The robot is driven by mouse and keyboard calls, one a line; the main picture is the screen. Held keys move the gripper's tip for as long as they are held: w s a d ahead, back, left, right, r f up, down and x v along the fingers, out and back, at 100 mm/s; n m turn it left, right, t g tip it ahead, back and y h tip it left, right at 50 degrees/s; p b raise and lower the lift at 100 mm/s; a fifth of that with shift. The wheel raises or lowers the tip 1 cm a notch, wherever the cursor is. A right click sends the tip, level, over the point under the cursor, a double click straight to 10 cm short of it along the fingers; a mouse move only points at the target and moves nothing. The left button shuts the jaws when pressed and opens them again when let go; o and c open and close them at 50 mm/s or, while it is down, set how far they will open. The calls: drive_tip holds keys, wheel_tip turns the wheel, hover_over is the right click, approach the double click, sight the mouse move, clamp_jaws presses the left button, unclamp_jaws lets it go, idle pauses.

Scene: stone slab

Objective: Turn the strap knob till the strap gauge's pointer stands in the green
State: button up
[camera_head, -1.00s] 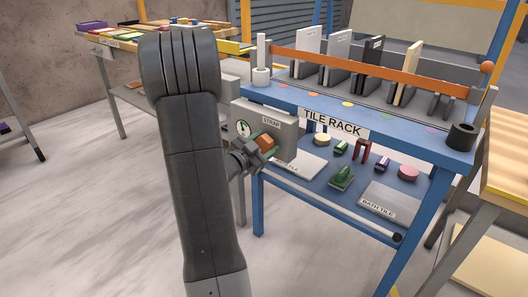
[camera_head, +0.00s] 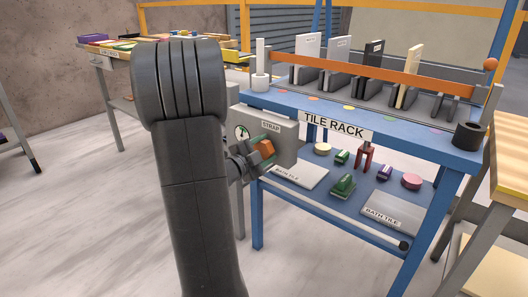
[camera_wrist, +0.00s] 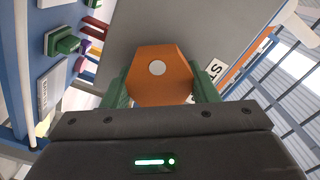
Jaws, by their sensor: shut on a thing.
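The orange strap knob (camera_head: 265,149) is on the front of the grey STRAP box (camera_head: 279,136) at the rack's left end. In the wrist view the knob (camera_wrist: 160,72) is a six-sided orange block with a pale round centre. My gripper (camera_head: 262,151) is shut on it, with one green finger on each side; the fingers also show in the wrist view (camera_wrist: 160,88). The strap gauge (camera_head: 242,132) is a small round white dial with some green, left of the knob. Its pointer is too small to read surely. The gauge does not show in the wrist view.
The blue tile rack (camera_head: 408,140) extends right of the box, with upright tiles above and clamps and flat tiles on its lower shelf (camera_head: 315,196). A black cup (camera_head: 467,135) is at its right end. Wooden tables stand at far left and right. The floor in front is clear.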

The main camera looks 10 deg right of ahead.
idle(0.3)
drive_tip(key=o, duration=1)
drive_tip(key=shift+c, duration=0.2)
drive_tip(key=p+v, duration=0.3)
drive_tip(key=v, duration=1)
drive_tip(key=shift+s+a, duration=0.25)
drive_tip(key=b+x, duration=0.3)
drive_tip(key=x, duration=1)
drive_tip(key=shift+f, duration=0.1)
drive_tip(key=shift+w+d, duration=0.25)
drive_tip(key=shift+d, duration=0.05)
